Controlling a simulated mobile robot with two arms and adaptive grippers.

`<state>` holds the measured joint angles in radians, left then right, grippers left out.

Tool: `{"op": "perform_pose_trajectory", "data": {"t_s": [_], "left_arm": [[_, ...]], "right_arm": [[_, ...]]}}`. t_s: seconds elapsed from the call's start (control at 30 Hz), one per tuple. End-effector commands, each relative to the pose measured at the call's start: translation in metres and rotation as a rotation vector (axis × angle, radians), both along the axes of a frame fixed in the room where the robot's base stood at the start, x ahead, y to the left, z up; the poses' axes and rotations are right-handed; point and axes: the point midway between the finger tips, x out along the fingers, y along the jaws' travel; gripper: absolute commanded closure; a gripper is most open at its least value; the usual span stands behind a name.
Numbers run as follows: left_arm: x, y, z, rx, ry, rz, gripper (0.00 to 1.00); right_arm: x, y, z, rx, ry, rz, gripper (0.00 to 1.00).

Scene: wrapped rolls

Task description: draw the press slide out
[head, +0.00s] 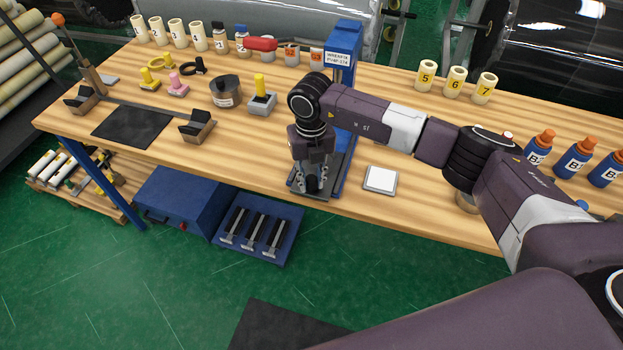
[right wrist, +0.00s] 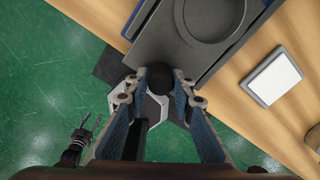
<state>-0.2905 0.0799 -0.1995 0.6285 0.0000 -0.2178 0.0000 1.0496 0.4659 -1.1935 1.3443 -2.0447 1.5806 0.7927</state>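The blue press (head: 341,62) stands at the table's front edge in the head view, with a white label on its head. Its dark slide (right wrist: 205,22) shows in the right wrist view as a flat plate with a round recess. A black round knob (right wrist: 159,78) is at the slide's front end. My right gripper (head: 311,190) is low at the press's front, and in the right wrist view its fingertips (right wrist: 162,80) close on both sides of the knob. My left gripper (right wrist: 88,128) shows small over the floor, its fingers apart and empty.
A white-topped square pad (head: 380,180) lies right of the press. A yellow-handled block (head: 261,97) and a metal tin (head: 226,92) stand to the left. Blue bottles (head: 571,160) stand at the right.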

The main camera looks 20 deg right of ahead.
Motion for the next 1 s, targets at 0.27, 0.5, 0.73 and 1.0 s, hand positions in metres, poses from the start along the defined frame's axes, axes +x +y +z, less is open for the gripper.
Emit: {"op": "perform_pose_trajectory", "data": {"t_s": [0.27, 0.5, 0.73, 1.0], "left_arm": [[-0.014, -0.005, -0.001, -0.005, 0.02, 0.002, 0.6], [-0.017, 0.003, -0.002, 0.004, 0.024, 0.0, 0.6], [-0.015, 0.002, -0.001, 0.003, 0.022, 0.0, 0.6], [-0.014, 0.001, -0.002, 0.002, 0.02, 0.0, 0.6]], "right_arm": [[-0.001, 0.001, -0.001, 0.0, 0.0, 0.001, 0.61], [0.001, 0.0, 0.006, 0.0, -0.003, 0.0, 0.61], [0.002, 0.001, 0.049, 0.002, -0.007, 0.002, 0.61], [0.0, 0.001, 0.101, 0.001, -0.003, 0.001, 0.61]]}}
